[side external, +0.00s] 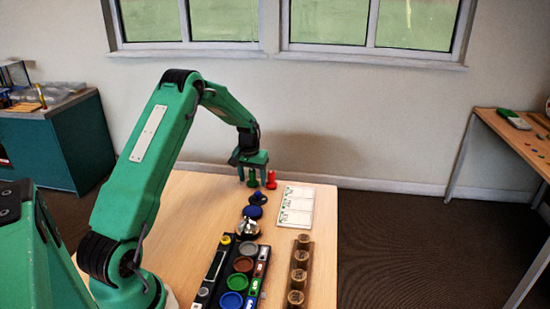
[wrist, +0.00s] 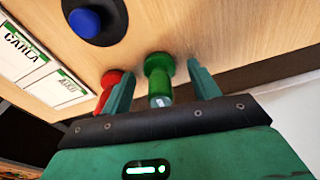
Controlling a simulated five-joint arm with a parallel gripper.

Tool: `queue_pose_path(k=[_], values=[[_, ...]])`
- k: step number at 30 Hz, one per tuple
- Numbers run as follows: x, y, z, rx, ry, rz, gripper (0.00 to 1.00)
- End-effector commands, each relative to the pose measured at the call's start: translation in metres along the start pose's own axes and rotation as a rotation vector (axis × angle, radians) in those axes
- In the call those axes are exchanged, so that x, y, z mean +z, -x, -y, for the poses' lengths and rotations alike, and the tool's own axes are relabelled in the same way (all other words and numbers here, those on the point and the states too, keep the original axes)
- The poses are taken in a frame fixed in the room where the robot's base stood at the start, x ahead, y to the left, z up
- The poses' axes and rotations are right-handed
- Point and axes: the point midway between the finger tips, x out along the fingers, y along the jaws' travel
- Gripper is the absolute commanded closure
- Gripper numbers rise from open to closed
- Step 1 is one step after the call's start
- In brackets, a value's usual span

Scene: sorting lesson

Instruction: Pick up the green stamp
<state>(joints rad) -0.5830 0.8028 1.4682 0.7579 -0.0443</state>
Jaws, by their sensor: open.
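The green stamp (wrist: 158,68) stands between the two open fingers of my gripper (wrist: 161,75) in the wrist view, with a gap to the right finger. In the side view the green stamp (side external: 252,184) is partly hidden by my gripper (side external: 251,178), which is low over the far end of the table. The red stamp (wrist: 109,79) is just outside the left finger, partly hidden by it; it also shows in the side view (side external: 271,181), right of the gripper. I cannot tell whether the fingers touch either stamp.
A blue-topped stamp on a dark round base (wrist: 85,22) is nearby. A white label card (side external: 296,205) lies at right. Closer are a dark tray (side external: 212,277) with colored pads and a wooden rack (side external: 304,244) with several round pieces. The table's far edge is close behind the stamps.

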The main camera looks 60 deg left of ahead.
Motion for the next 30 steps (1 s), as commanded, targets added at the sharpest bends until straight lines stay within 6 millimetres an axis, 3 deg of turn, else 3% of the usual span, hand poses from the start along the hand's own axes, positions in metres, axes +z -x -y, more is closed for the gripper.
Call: queue_pose_path(k=[14,22,30], values=[[-0.0002,-0.0006,0.0001,0.000,0.000,0.000,0.39],[-0.0002,-0.0006,0.0001,0.000,0.000,0.000,0.87],[-0.0003,-0.0001,0.0001,0.000,0.000,-0.001,0.87]])
